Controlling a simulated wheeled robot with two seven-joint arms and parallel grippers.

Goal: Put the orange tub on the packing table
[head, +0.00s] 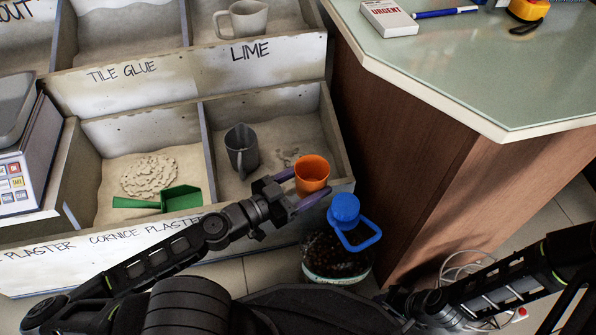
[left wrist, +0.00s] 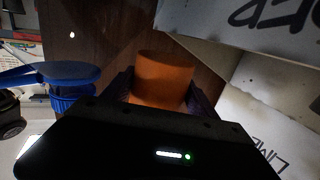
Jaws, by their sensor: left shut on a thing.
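The orange tub (head: 312,172) is a small open-topped cup. My left gripper (head: 300,190) is shut on it, with one finger on each side. The tub is held over the front right corner of the lower right bin in the head view. It also shows between the fingers in the left wrist view (left wrist: 163,78). A table or counter with a pale green top (head: 480,75) and brown wooden sides stands at the right; I cannot tell whether it is the packing table. My right arm shows at the lower right, but its gripper is not clearly visible.
A dark jug with a blue cap (head: 344,208) stands just right of my left gripper. A grey jug (head: 241,150) and a green scoop (head: 178,200) lie in the bins. The counter holds a box marked URGENT (head: 389,18), a blue marker and a yellow tape measure (head: 527,10).

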